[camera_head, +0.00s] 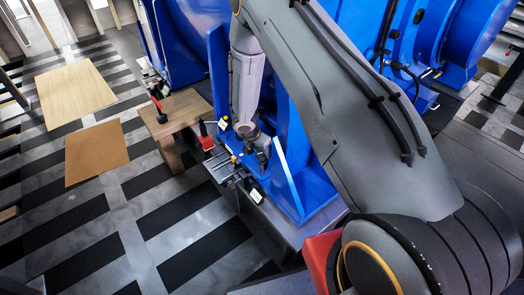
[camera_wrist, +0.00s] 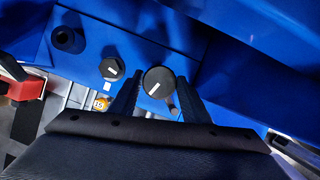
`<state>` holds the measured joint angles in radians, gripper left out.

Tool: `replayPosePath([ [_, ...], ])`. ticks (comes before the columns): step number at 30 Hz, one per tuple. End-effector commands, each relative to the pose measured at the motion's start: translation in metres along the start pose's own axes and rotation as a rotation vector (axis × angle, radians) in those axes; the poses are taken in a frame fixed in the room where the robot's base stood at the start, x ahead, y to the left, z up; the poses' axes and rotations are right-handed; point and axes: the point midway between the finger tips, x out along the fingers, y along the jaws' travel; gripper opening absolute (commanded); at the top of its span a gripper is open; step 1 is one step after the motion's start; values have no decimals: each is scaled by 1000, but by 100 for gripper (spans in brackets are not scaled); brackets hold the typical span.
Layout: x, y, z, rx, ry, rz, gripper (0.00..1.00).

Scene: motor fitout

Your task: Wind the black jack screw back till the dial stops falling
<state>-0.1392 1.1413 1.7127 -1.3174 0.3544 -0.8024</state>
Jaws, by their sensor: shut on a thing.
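A round black knob with a white line (camera_wrist: 158,80), which looks like the jack screw's head, sits between my fingers in the wrist view. My gripper (camera_wrist: 158,94) is shut on it, one dark finger on each side. In the head view my gripper (camera_head: 247,132) is low beside the blue motor frame. I cannot make out a dial reading.
A blue upright plate (camera_head: 291,190) stands close to the right of my gripper. A wooden stool (camera_head: 181,110) with a red-handled tool (camera_head: 157,108) stands to the left. A red block (camera_wrist: 28,88) is at the wrist view's left edge.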

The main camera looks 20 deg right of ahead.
Motion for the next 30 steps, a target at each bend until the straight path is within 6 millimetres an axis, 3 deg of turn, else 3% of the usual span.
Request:
replayPosePath([
  [6, -2, 1, 2, 2, -4, 1, 21],
  [7, -2, 1, 2, 3, -4, 1, 46],
  [10, -1, 1, 2, 3, -3, 1, 62],
  [20, -3, 0, 1, 2, -1, 0, 62],
  [30, -52, 1, 2, 3, -2, 3, 62],
])
